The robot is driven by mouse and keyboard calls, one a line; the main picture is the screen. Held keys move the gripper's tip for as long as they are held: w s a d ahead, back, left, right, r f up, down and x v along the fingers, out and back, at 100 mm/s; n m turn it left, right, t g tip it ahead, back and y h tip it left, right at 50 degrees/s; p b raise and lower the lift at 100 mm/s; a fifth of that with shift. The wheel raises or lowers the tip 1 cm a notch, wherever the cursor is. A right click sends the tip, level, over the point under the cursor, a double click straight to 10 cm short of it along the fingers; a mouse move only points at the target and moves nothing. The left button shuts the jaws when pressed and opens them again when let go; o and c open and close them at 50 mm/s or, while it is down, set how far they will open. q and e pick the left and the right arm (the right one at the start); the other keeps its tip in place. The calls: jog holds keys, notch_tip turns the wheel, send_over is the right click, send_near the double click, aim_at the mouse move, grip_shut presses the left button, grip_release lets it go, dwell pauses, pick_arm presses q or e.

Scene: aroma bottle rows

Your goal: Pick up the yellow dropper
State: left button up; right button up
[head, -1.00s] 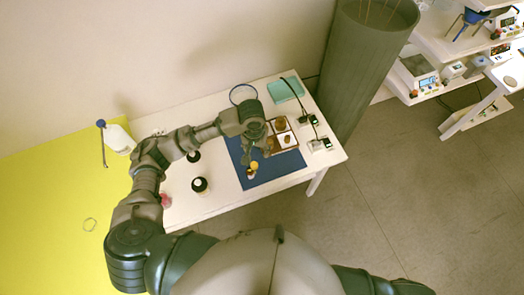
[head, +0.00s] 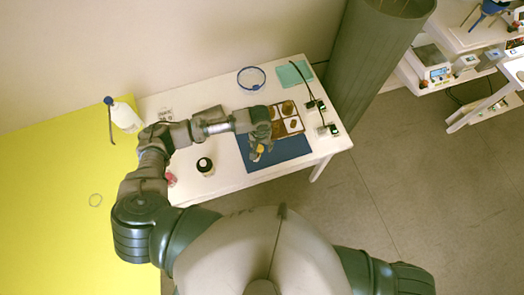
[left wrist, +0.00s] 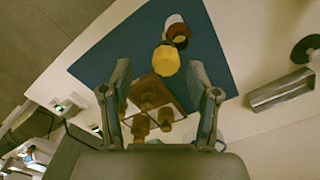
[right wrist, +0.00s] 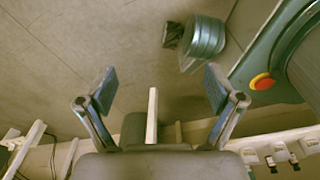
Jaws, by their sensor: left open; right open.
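The yellow dropper (left wrist: 166,60) shows in the left wrist view just beyond and between my left fingertips. A brown part and a white part show right behind it, over the blue mat (left wrist: 105,57). In the head view the yellow dropper (head: 260,148) is small and partly covered by my left gripper (head: 260,145). In the left wrist view my left gripper (left wrist: 160,78) is open, with nothing clearly held. My right gripper (right wrist: 160,80) is open and empty, away from the table, with floor behind it.
A sectioned tray (head: 278,129) with brown items stands at the mat's far right. A black-topped bottle (head: 205,166) stands left of the mat. Cabled devices (head: 328,130) lie near the right edge. A white bottle (head: 124,116) and a blue ring (head: 251,78) stand farther back.

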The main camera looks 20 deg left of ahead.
aim_at(261, 147)
pick_arm(q)
jog(key=f, duration=0.1)
jog(key=a+f, duration=0.1)
jog(key=shift+f, duration=0.35)
jog(key=shift+w+a+f, duration=0.1)
jog(key=shift+a+f, duration=0.1)
jog(key=shift+f, duration=0.2)
jog(key=shift+d, duration=0.1)
jog(key=shift+c, duration=0.9)
jog(key=shift+d, duration=0.35)
jog(key=c, duration=0.5)
jog(key=shift+d+r, duration=0.1)
jog(key=shift+d, duration=0.05)
jog(key=shift+c, duration=0.3)
jog(key=shift+a+r, duration=0.2)
jog(key=shift+a, duration=0.05)
notch_tip(261, 147, up, 9)
jog(key=shift+f, duration=0.1)
jog(key=shift+d+r, duration=0.1)
jog(key=shift+r, duration=0.3)
pick_arm(e)
jog(key=shift+s+a, duration=0.3)
jog(key=shift+s, duration=0.25)
jog(key=shift+s+a, duration=0.25)
jog(key=shift+s, duration=0.25)
